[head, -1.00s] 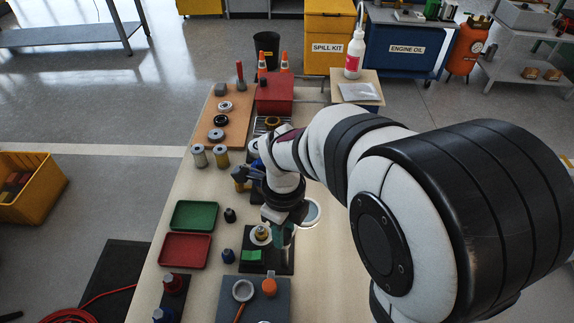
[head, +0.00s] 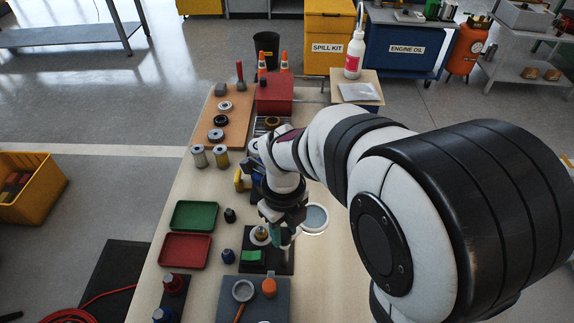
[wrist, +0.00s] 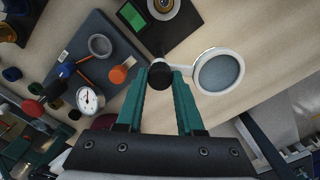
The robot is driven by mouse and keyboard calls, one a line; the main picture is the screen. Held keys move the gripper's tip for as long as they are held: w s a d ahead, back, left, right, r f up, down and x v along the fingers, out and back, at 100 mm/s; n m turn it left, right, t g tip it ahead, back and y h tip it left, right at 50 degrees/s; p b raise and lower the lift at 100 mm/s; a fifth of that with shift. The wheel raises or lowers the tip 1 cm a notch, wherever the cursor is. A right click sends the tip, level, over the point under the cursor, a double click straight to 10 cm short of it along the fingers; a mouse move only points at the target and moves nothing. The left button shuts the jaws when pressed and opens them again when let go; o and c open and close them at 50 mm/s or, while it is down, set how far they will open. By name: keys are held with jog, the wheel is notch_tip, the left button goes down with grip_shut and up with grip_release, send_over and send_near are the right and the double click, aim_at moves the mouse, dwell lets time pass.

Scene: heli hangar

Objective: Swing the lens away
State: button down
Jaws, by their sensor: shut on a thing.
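The lens (head: 314,218) is a round grey glass in a white ring. It stands out to the right of a black base plate (head: 284,266), which bears a brass-coloured round part (head: 262,233) and a green block (head: 251,255). In the wrist view the lens (wrist: 219,72) joins by a short white arm to a black knob (wrist: 160,72). My gripper (wrist: 160,80) has its teal fingers on either side of this knob, shut on it. In the head view my gripper (head: 280,236) is beside the brass-coloured part, partly hidden by my wrist.
A green tray (head: 194,215) and a red tray (head: 186,249) lie to the left. A grey board (head: 260,310) with a ring and an orange-topped tool lies in front. A gauge (wrist: 89,99) shows in the wrist view. Bare table lies right of the lens.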

jog(key=c, duration=0.5)
grip_release()
jog(key=shift+r, duration=0.1)
notch_tip(320, 180, up, 16)
jog(key=shift+f, duration=0.15)
jog(key=s+d+f+n, duration=0.2)
jog(key=s+d+n, duration=0.1)
jog(key=s+n, duration=0.3)
jog(key=s+d+f+n+y, duration=0.1)
jog(key=s+d+f+n, duration=0.1)
jog(key=s+n, duration=0.3)
jog(key=s+d+f+n, duration=0.3)
jog(key=s+n, duration=0.3)
jog(key=n, duration=0.4)
jog(key=shift+s+d+f+n+y, duration=0.3)
jog(key=shift+s+f+y, duration=0.1)
jog(key=shift+f, duration=0.2)
